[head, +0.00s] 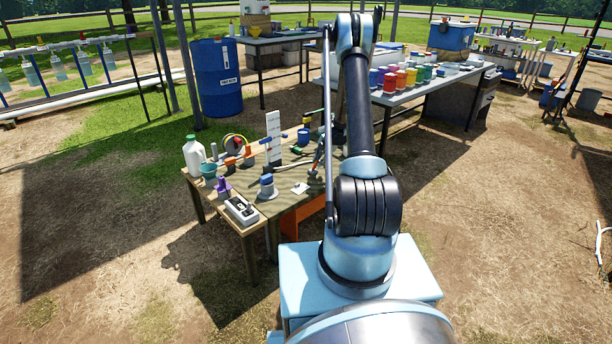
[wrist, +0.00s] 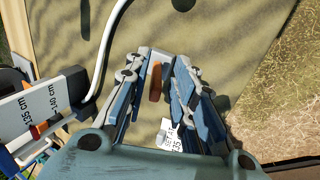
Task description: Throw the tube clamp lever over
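In the wrist view, a small orange-brown lever (wrist: 155,83) shows between the fingers of my gripper (wrist: 161,62), with a pale piece around its upper end. I take this to be the tube clamp lever. The fingers stand apart with a gap at the lever's right; whether the left finger touches it I cannot tell. In the head view, my arm hides much of the table's right part, and the lever cannot be made out there.
A white tube (wrist: 105,50) curves left of the fingers. A marked white board (wrist: 42,105) stands further left. A white card (wrist: 171,138) lies below the fingers. The work table (head: 240,228) carries a jug (head: 194,157), a grey meter (head: 241,210) and several small items.

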